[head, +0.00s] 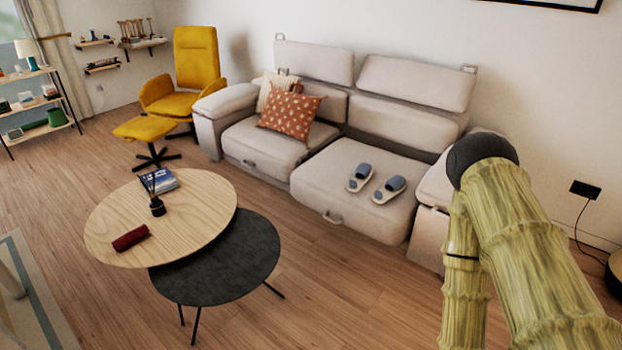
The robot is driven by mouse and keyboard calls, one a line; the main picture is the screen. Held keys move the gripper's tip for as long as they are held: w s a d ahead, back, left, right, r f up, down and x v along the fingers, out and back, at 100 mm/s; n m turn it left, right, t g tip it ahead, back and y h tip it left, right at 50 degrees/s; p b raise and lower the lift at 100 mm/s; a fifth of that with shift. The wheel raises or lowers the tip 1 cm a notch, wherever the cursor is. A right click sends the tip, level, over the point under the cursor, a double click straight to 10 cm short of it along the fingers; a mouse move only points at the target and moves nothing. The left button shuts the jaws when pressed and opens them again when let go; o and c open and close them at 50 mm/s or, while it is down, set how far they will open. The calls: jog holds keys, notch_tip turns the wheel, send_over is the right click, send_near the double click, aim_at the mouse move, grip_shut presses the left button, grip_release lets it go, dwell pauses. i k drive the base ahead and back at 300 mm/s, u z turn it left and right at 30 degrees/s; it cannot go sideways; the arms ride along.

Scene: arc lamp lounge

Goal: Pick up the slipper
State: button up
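Two blue-grey slippers with pale soles lie side by side on the right seat of the light sofa (318,184). The left slipper (360,177) and the right slipper (389,189) sit slightly apart, near the seat's middle. My arm, with a yellow-green bamboo-like surface, rises at the right of the head view, in front of the sofa's right armrest. My gripper is not visible in this view, so I cannot see whether it holds anything.
A round wooden table (190,225) and a lower dark table (232,268) stand before the sofa at left. A yellow chair (193,75) and footstool (146,129) stand further back. Wooden floor (345,290) is clear in front of the right seat.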

aim_at(363, 173)
jog(key=u, duration=0.15)
jog(key=k, duration=0.15)
jog(key=z, duration=0.8)
jog(key=i, duration=0.95)
jog(key=z, duration=0.55)
jog(key=i, duration=1.05)
jog(key=u, duration=1.2)
jog(key=i, duration=0.65)
jog(key=u, duration=0.6)
